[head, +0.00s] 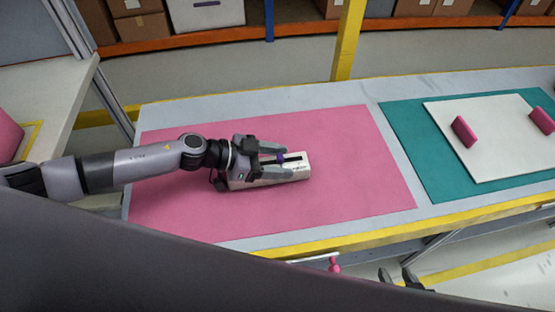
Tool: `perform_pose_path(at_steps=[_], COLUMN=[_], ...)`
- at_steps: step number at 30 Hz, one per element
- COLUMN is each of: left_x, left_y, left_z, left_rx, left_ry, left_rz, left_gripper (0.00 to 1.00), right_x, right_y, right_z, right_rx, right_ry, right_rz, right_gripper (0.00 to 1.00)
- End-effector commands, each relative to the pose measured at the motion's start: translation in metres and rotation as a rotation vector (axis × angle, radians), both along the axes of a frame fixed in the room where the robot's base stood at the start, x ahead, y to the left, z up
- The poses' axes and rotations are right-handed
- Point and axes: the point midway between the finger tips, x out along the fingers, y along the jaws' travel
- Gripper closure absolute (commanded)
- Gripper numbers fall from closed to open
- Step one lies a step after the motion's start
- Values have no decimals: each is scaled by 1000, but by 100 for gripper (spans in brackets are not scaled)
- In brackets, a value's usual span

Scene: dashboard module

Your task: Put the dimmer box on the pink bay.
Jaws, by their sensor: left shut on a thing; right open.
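My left gripper (284,161) reaches in from the left and is shut on the box, one finger along each long side. The gripper hides the box's left end. My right gripper (404,277) shows only its dark fingertips at the bottom, beyond the table's front edge, open and empty.
To the right lies a teal mat (412,142) with a white board (495,160) bearing two pink blocks (464,131). A yellow post (347,45) stands behind the table. A yellow strip (370,234) marks the front edge. The pink mat's right part is clear.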

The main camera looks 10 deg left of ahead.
Motion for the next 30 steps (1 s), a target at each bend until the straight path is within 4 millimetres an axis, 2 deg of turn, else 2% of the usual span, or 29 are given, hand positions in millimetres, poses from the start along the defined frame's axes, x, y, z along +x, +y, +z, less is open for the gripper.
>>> perform_pose_path(at_steps=[2,3,4,5,17,20,30], left_x=[0,0,0,0,-1,-6,-29], left_y=[0,0,0,0,4,15,69], left_z=[-3,-2,-2,-2,2,7,31], left_rx=[0,1,1,1,2,2,3], left_ry=[0,0,0,0,1,1,1], left_rz=[0,0,0,0,1,2,2], left_gripper=[77,28,18,16,16,16,16], right_x=[0,0,0,0,0,0,0], right_y=[0,0,0,0,0,0,0], right_z=[-1,0,0,0,2,4,7], right_rx=[0,0,0,0,1,0,-2], right_ry=[-1,-1,0,0,-1,-2,-2], right_rz=[0,0,0,0,1,1,2], right_gripper=[55,55,55,55,55,55,55])
